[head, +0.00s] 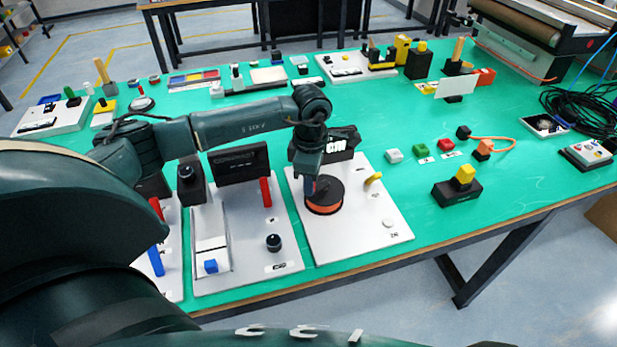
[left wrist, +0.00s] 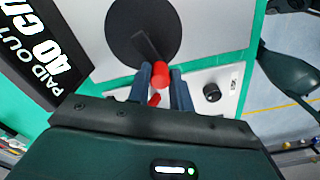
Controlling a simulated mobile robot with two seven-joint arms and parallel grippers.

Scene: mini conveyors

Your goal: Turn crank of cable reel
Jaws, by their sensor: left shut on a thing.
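The cable reel (head: 327,199) is a black disc with an orange edge, lying flat on a white board (head: 383,234). In the left wrist view the dark disc (left wrist: 137,22) shows at the top with a dark crank arm (left wrist: 146,47) across it. The crank's red knob (left wrist: 161,73) is at the end of that arm. My left gripper (head: 311,190) points down over the reel's left side. In the left wrist view its two blue-grey fingers (left wrist: 162,82) are shut on the red knob. In the head view the knob is hidden. My right gripper is not in view.
A black display (left wrist: 40,55) reading "PAID OUT 40 c…", partly cut off, stands behind the reel. A yellow peg (head: 373,179) and a white button share its board. The neighbouring board (head: 250,258) has a red lever (head: 266,192) and a black knob (head: 274,242).

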